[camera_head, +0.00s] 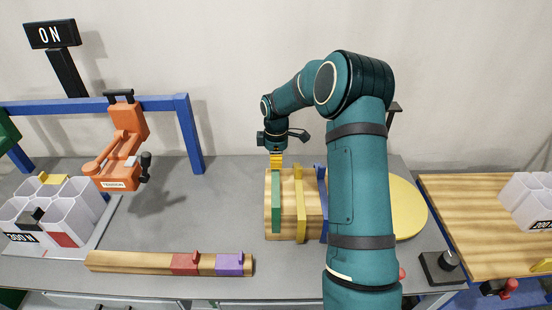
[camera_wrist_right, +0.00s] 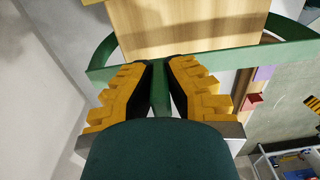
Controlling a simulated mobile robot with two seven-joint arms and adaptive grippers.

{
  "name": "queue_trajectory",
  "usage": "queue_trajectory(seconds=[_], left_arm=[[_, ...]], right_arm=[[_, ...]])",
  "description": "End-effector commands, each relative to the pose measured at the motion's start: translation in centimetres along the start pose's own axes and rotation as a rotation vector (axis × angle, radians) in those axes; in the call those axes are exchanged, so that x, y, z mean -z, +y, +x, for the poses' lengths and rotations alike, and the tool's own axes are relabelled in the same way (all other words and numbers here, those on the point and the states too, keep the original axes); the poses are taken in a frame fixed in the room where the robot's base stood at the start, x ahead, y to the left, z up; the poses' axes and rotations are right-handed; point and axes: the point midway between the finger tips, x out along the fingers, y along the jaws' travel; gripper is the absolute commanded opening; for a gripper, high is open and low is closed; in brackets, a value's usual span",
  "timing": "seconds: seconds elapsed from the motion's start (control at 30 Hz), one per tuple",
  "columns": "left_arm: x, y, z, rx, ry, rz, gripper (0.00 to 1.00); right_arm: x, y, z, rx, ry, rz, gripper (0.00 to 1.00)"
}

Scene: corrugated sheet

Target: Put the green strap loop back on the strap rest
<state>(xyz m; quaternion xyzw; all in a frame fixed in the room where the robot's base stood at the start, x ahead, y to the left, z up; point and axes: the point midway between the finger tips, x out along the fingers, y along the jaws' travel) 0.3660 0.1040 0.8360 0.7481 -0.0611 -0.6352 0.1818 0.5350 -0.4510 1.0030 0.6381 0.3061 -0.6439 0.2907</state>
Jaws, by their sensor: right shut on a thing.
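My right gripper (camera_head: 276,160) is above the left end of the wooden block and points down. In the right wrist view its yellow fingers (camera_wrist_right: 163,90) are shut on the upright tab of the green strap loop (camera_wrist_right: 215,62). The green loop (camera_head: 276,205) hangs at the left end of the block (camera_head: 285,222) and appears to go around it. A yellow strap (camera_head: 300,205) and a blue strap (camera_head: 321,200) are farther right on the block. A low wooden bar (camera_head: 130,261), seemingly the strap rest, carries a red strap (camera_head: 186,264) and a purple strap (camera_head: 230,264). My left gripper is out of view.
An orange tension device (camera_head: 122,150) hangs from a blue frame (camera_head: 188,130) at left. A yellow disc (camera_head: 408,208) is partly behind my right arm. Grey table is clear between the frame and the block.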

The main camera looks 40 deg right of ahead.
Motion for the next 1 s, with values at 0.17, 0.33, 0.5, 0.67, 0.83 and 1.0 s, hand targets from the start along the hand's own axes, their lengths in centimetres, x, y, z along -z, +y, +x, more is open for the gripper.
queue_trajectory(seconds=[0.17,0.33,0.5,0.67,0.83,1.0], left_arm=[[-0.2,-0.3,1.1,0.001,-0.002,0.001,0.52],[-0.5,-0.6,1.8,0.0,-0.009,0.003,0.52],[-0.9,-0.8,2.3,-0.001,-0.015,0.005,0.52],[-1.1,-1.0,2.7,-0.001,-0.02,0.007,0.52],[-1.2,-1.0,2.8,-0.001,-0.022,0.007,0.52],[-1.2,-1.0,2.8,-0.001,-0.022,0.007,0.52]], right_arm=[[0.0,0.0,1.7,0.0,0.0,0.0,0.0],[0.0,0.1,3.1,0.001,0.0,0.0,0.0],[0.0,0.1,4.3,0.001,0.0,0.0,0.0],[0.0,0.1,5.0,0.0,0.0,0.001,0.0],[0.0,0.1,5.3,0.0,0.0,0.001,0.0],[0.0,0.1,5.3,0.0,0.0,0.001,0.0]])
